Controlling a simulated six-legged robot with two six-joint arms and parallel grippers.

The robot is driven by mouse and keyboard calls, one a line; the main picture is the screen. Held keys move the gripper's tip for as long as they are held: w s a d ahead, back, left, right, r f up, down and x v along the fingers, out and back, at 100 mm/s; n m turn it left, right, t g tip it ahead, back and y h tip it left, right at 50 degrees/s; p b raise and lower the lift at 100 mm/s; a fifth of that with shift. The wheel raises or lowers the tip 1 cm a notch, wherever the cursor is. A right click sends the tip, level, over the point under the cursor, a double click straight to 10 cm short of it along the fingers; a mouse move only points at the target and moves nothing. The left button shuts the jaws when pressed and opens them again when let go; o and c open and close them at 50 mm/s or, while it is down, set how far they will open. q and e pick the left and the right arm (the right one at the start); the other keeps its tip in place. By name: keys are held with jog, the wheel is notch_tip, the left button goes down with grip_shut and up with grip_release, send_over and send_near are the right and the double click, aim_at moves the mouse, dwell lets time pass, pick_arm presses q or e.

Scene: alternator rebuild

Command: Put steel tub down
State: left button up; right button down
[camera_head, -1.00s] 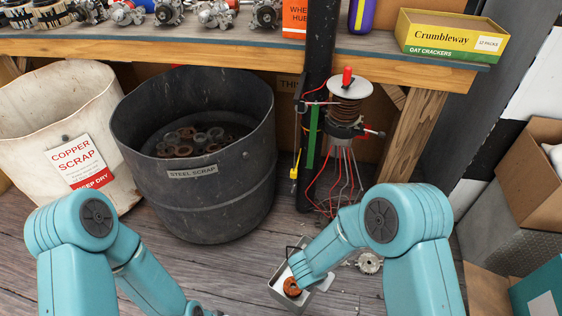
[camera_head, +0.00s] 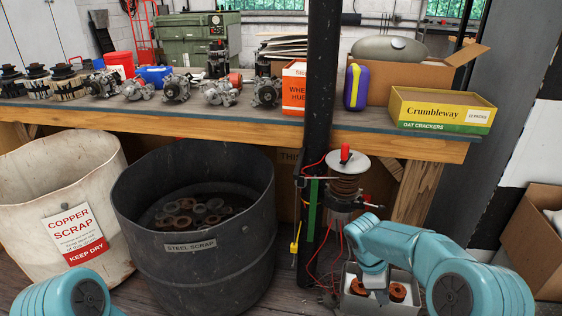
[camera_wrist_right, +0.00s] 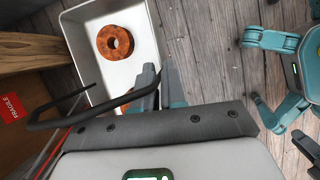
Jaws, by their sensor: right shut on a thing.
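The steel tub (camera_head: 346,300) is a small grey-white metal tub with a dark wire handle (camera_wrist_right: 60,122). In the head view it is at the bottom, right of centre, below the red-wired coil stand. The tub's underside is hidden.
A dark steel scrap drum (camera_head: 190,270) and a white copper scrap bin (camera_head: 45,190) stand at left. A black post (camera_head: 318,120) and the coil stand (camera_head: 345,185) rise behind the tub. The workbench (camera_head: 230,125) spans the back. A cardboard box (camera_head: 535,240) is at right.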

jog(key=r+m, duration=0.1)
jog(key=d+r+m+g, duration=0.1)
jog(key=m, duration=0.1)
jog(key=d+r+m, duration=0.1)
jog(key=r, duration=0.1)
jog(key=shift+s+d+m+y, duration=0.25)
jog(key=shift+s+m+y, duration=0.1)
jog(key=shift+m+y, duration=0.05)
jog(key=s+a+r+m+g+y, duration=0.25)
jog(key=s+a+r+m, duration=0.25)
jog(key=a+r+m, duration=0.4)
notch_tip(320, 180, up, 21)
jog(key=s+p, duration=0.2)
jog(key=p, duration=2.6)
jog(key=shift+d+m+y+p, duration=0.3)
jog(key=shift+d+y+p, duration=0.05)
jog(key=shift+y+p, duration=0.1)
jog(key=shift+w+f+t, duration=0.1)
jog(key=shift+t, duration=0.15)
